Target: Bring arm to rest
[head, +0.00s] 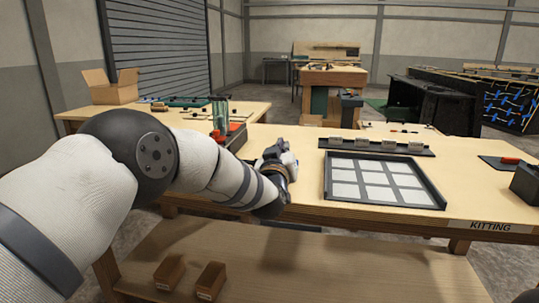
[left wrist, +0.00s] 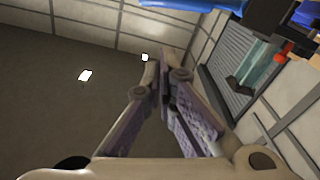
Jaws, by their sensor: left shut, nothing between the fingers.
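My left arm comes in from the left in the head view and reaches over the front edge of the wooden kitting table (head: 300,195). My left gripper (head: 281,153) is above the near part of the table, left of the tray. In the left wrist view the fingers of my left gripper (left wrist: 163,82) are closed together with nothing between them. That view looks toward the walls and the grey shutter (left wrist: 225,85). My right gripper is in neither view.
A black-rimmed tray (head: 333,196) with pale square cells lies right of my left gripper. A dark rack (head: 352,148) with several small blocks is behind it. A red and green fixture (head: 219,118) stands to the left. Two brown bins (head: 210,281) sit on the lower shelf.

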